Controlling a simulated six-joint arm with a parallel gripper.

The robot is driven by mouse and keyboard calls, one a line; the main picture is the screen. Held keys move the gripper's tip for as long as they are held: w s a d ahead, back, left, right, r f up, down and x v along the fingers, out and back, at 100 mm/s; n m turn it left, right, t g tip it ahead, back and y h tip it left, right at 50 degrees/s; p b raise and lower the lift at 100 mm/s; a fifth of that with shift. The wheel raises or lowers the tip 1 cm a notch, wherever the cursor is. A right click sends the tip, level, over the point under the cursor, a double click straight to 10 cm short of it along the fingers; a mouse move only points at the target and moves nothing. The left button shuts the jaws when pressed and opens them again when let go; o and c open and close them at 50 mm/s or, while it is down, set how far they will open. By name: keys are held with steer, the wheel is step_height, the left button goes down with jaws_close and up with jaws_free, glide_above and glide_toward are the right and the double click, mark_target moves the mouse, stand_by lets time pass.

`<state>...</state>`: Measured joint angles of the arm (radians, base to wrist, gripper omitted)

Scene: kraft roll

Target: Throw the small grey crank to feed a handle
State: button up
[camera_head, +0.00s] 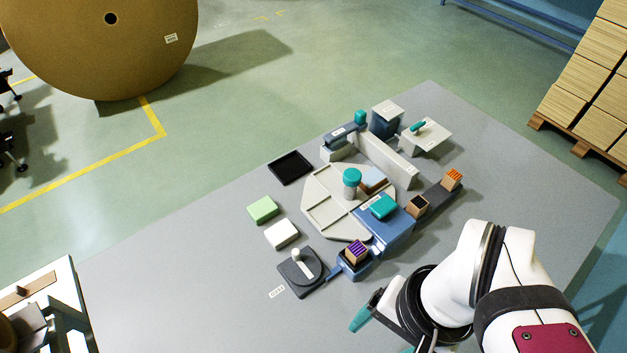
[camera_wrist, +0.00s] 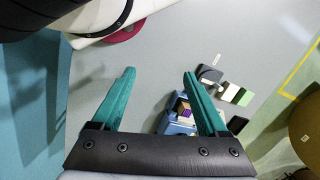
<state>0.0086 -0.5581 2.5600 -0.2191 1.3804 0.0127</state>
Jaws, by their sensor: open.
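The small grey crank (camera_head: 302,268) is a dark base with a round disc, a pale lever arm and an upright white knob. It sits at the near left end of the grey and blue fixture (camera_head: 330,195), by a small white label. In the wrist view the crank (camera_wrist: 210,74) shows small, just right of the right fingertip. My gripper (camera_head: 383,335) is to the right of the crank and nearer the camera, apart from it. Its teal fingers (camera_wrist: 159,73) are spread wide with nothing between them. Part of the gripper is cut off by the head view's bottom edge.
A block with a purple-striped top (camera_head: 357,251) stands right of the crank. White (camera_head: 281,234) and green (camera_head: 263,209) blocks and a black tray (camera_head: 291,167) lie beyond it. An orange-striped block (camera_head: 453,178) is at the right. The grey table (camera_head: 190,250) is clear at left.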

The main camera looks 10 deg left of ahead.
steer(key=shift+w+r, duration=0.15)
steer(key=shift+c, duration=1.2)
steer(key=shift+n+g, duration=0.7)
steer(key=shift+n, duration=0.1)
steer(key=w+r, duration=0.1)
steer(key=w, duration=0.1)
steer(key=w+a+r, duration=0.1)
steer(key=w, duration=0.1)
steer(key=w+r, duration=0.1)
steer(key=w, duration=0.2)
steer(key=shift+a+r, duration=0.2)
steer(key=shift+a, duration=0.15)
steer(key=shift+c, duration=0.8)
steer(key=n+g+h, duration=0.1)
steer(key=n+g, duration=0.1)
steer(key=n, duration=0.1)
glide_above(296, 251)
steer(key=w+d, duration=0.3)
steer(key=d, duration=0.2)
step_height(296, 251, down, 2)
steer(key=w+a+f+n+g, duration=0.1)
steer(key=w+a+f, duration=0.2)
steer(key=a+f, duration=0.2)
steer(key=shift+h, duration=0.4)
steer(key=x, duration=1.5)
steer(key=shift+w+f, duration=0.2)
steer(key=shift+f, duration=0.05)
jaws_close()
